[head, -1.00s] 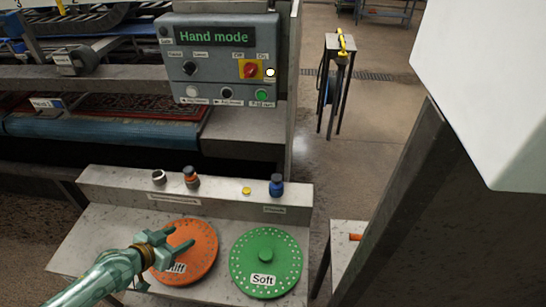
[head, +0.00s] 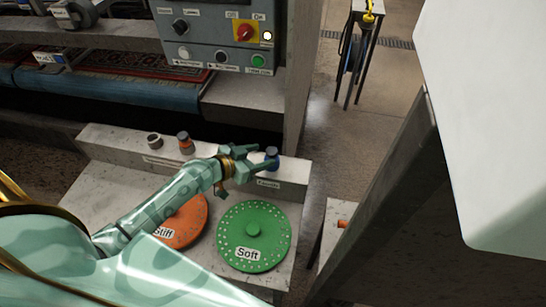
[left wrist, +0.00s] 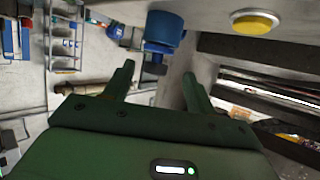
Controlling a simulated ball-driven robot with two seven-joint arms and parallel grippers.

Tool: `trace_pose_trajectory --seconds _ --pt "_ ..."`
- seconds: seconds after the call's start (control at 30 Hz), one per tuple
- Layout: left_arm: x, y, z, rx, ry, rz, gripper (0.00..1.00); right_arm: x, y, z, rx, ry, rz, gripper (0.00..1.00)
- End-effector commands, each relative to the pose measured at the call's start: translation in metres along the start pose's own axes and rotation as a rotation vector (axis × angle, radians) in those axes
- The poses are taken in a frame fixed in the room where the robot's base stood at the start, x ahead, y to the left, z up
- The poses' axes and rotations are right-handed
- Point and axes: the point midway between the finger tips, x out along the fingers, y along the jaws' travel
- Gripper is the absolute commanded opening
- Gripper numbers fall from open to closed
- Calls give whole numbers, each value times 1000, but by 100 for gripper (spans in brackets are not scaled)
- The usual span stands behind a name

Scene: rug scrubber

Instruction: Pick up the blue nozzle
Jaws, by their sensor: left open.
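The blue nozzle (head: 272,153) stands upright on the grey ledge at the back of the bench, near its right end. It also shows in the left wrist view (left wrist: 164,28), ahead of the fingertips and roughly between them in the picture. My left gripper (head: 258,161) is open and empty, with its fingers pointing at the nozzle and partly overlapping it in the head view. In the left wrist view the two fingers (left wrist: 158,73) are spread apart. Whether a finger touches the nozzle I cannot tell. My right gripper is not in view.
A grey nozzle (head: 154,141) and an orange-banded nozzle (head: 185,142) stand on the ledge to the left. A yellow piece (left wrist: 254,21) shows beside the blue nozzle. The orange disc (head: 184,228) and green disc (head: 272,238) lie on the bench. A control panel (head: 215,30) hangs behind.

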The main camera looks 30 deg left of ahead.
Motion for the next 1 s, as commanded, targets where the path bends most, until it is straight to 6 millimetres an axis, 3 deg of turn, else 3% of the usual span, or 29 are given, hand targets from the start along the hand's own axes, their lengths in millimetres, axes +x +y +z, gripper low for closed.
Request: trace_pose_trajectory --seconds 0.23,0.5,0.77,0.93,1.0 --pt "23 2 -3 -3 1 0 56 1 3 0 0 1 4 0" --pt "63 6 -6 -2 0 0 56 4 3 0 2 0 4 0" --pt "65 6 -6 -1 -1 1 56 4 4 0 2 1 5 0" --pt "65 6 -6 -1 -1 1 9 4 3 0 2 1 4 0" --pt "65 6 -6 -1 -1 1 7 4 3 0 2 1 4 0"
